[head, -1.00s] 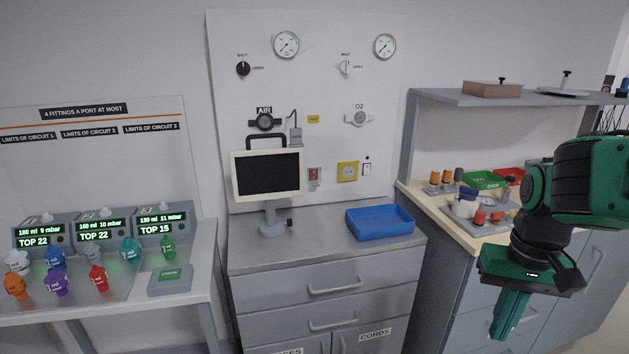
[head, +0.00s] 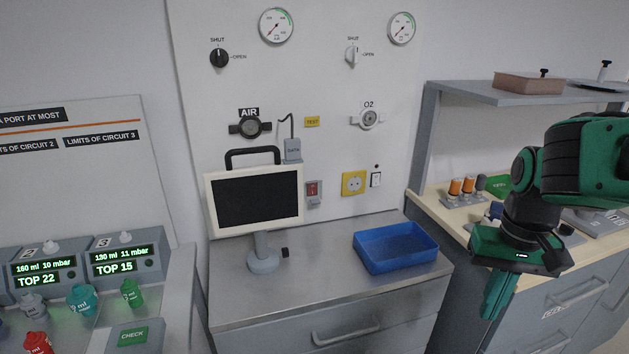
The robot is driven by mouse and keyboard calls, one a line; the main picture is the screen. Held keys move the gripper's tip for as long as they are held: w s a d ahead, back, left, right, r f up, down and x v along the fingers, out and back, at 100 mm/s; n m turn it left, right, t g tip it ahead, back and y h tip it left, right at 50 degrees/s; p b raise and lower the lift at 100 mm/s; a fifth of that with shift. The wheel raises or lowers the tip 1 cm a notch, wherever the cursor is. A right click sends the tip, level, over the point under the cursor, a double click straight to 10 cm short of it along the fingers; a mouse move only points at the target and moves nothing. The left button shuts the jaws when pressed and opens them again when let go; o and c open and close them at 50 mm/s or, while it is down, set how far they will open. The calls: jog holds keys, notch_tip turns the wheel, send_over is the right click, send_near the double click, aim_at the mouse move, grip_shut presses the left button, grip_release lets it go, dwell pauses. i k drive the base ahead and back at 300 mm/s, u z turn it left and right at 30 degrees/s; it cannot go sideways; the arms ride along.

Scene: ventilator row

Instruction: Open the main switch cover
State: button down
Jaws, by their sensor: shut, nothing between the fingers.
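The main switch appears to be the small red switch in a grey housing (head: 313,190) on the white wall panel, right of the monitor. A cover over it is too small to make out clearly, and I cannot tell how it stands. My gripper (head: 490,312) is at the lower right, pointing down, with its green fingers together and empty. It is well to the right of the switch and lower in the picture, apart from everything.
A monitor (head: 257,200) on a stand and a blue tray (head: 372,267) stand on the grey counter (head: 315,290) below the switch. A yellow socket (head: 353,183) and a white rocker switch (head: 376,179) are right of it. A shelf (head: 470,96) juts out at right.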

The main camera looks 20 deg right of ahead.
aim_at(313, 202)
jog(key=i, duration=0.3)
jog(key=u, duration=0.2)
jog(key=k, duration=0.75)
jog(key=u, duration=0.5)
